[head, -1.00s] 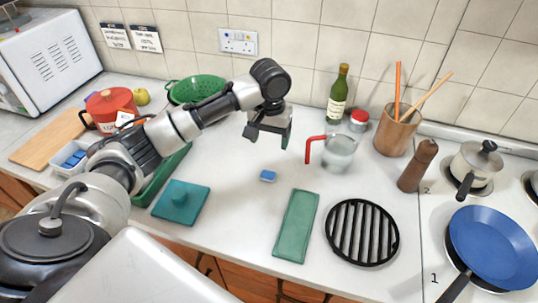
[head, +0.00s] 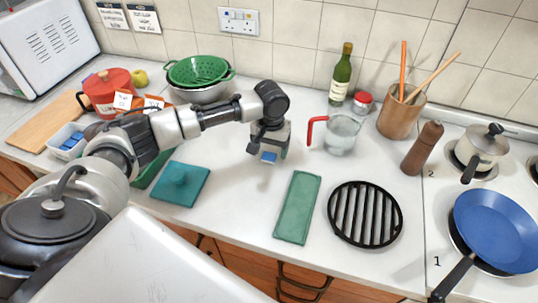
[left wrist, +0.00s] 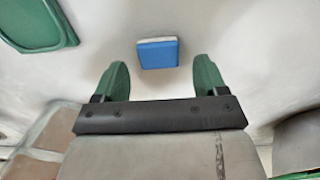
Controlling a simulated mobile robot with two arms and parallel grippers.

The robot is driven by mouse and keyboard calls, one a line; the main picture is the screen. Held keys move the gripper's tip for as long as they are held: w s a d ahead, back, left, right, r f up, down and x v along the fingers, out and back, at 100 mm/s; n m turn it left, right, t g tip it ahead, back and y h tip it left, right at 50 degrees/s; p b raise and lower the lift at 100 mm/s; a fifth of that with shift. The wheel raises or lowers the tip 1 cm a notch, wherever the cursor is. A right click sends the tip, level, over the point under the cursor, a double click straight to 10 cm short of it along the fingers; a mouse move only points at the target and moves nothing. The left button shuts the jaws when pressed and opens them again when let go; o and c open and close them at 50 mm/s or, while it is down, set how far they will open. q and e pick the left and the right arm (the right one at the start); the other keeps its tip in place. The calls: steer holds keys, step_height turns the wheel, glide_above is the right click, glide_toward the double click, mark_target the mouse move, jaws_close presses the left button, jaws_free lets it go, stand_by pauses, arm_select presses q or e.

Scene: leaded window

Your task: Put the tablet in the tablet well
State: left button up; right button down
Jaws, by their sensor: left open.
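The tablet (head: 269,157), a small blue block with a white layer, lies on the white counter. In the left wrist view the tablet (left wrist: 158,54) shows just ahead of the fingertips, roughly centred between them and not gripped. My left gripper (head: 270,146) is open, pointing down over it; its green fingers show spread in the left wrist view (left wrist: 160,77). I cannot pick out the tablet well; part of a green container (head: 147,177) is hidden behind my left arm. My right gripper is not in view.
A white tub (head: 55,141) of blue tablets is at left. A teal lid (head: 180,184), a long green tray (head: 297,208) and a black grate (head: 364,213) lie in front. A measuring jug (head: 341,134) stands right of my gripper.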

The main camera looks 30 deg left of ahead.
mark_target(274, 153)
arm_select(q)
steer(key=shift+f, duration=0.5)
steer(key=c, duration=1.1)
steer(key=shift+o, duration=0.2)
steer(key=shift+r, duration=0.5)
steer(key=r, duration=0.1)
steer(key=d+r+b, duration=0.1)
steer(key=r, duration=0.1)
steer(key=shift+r, duration=0.3)
steer(key=d+r+b, duration=0.1)
steer(key=d+r, duration=0.5)
steer(key=d, duration=0.5)
steer(key=s+f+m, duration=0.1)
steer(key=s, duration=0.4)
steer(key=s+a+f, duration=0.1)
steer(key=s+f, duration=0.1)
steer(key=s, duration=0.3)
steer(key=s+f+m, duration=0.1)
steer(key=s, duration=0.4)
steer(key=shift+s+a+f+m, duration=0.15)
steer(key=shift+s+a+m, duration=0.05)
steer(key=shift+s+m, duration=0.15)
